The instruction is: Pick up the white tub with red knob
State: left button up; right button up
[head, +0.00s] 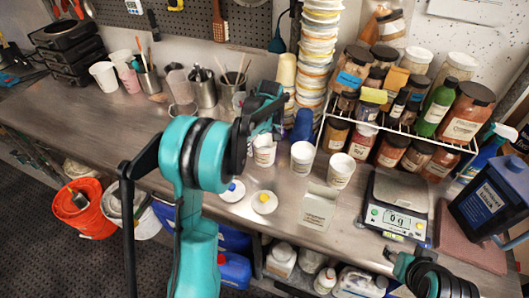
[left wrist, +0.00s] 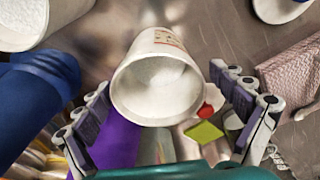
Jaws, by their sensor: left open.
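In the left wrist view a small red knob (left wrist: 205,110) shows on a white piece (left wrist: 188,124), mostly hidden behind an open white cup (left wrist: 157,82). I cannot tell the tub's full shape. The cup has a label and white contents; it stands between my open left fingers, and I see no grip on it. In the head view my left gripper (head: 264,126) hangs over this cup (head: 264,153) at the row of cups. No red knob is clear there. My right gripper (head: 398,260) is partly visible at the lower right; its jaw state is unclear.
Two white lids with a blue knob (head: 232,190) and a yellow knob (head: 264,202) lie in front. A scale (head: 397,216) and a jar rack (head: 400,133) are further right.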

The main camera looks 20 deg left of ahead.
pick_arm(q)
jog(key=f, duration=0.2)
jog(key=f+b, duration=0.1)
jog(key=f, duration=0.1)
jog(key=shift+w+a+f+b, duration=0.1)
jog(key=shift+w+f+b, duration=0.1)
jog(key=shift+b, duration=0.1)
jog(key=shift+r, duration=0.1)
jog(key=c, duration=1.3)
